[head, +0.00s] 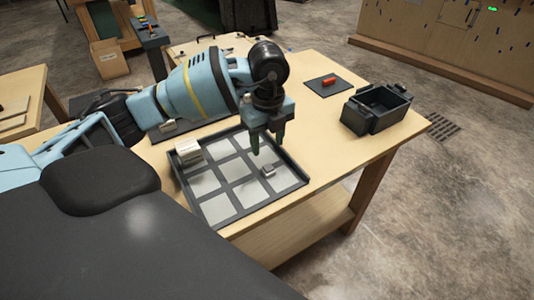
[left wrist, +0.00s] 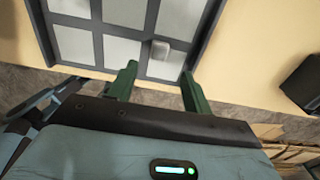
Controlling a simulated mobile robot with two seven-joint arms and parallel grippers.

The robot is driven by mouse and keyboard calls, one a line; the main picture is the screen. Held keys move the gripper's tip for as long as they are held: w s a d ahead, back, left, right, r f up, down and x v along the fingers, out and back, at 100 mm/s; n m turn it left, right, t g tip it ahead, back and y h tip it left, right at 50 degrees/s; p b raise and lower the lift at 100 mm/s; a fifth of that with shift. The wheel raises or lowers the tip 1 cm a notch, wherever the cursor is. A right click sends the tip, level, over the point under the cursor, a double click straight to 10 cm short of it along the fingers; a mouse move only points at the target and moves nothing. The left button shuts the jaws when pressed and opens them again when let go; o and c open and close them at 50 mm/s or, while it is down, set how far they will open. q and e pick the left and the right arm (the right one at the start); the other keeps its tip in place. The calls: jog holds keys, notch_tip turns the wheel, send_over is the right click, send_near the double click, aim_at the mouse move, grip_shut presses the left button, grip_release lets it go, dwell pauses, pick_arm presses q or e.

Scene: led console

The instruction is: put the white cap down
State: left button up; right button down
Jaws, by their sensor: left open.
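A small white cap (head: 268,171) sits in a cell near the right side of the dark-framed grid tray (head: 291,190) on the table. In the left wrist view the white cap (left wrist: 160,50) rests in the tray (left wrist: 97,40), beyond the fingertips and roughly between them. My left gripper (head: 267,147) is open and empty, with its green fingers pointing down above the tray, apart from the cap. The left wrist view shows both fingers (left wrist: 159,70) spread. My right gripper is out of view.
A larger cream block (head: 188,151) stands in the tray's far left cell. A black bin (head: 376,107) stands at the table's right end. An orange piece (head: 329,81) lies on a dark mat behind. The table between tray and bin is clear.

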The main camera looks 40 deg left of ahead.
pick_arm(q)
notch_tip(320, 180, up, 5)
jog(key=shift+f, duration=0.2)
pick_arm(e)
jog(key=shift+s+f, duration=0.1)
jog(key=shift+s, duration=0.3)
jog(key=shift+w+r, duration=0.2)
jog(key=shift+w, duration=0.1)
pick_arm(q)
jog(key=shift+d+f, duration=0.1)
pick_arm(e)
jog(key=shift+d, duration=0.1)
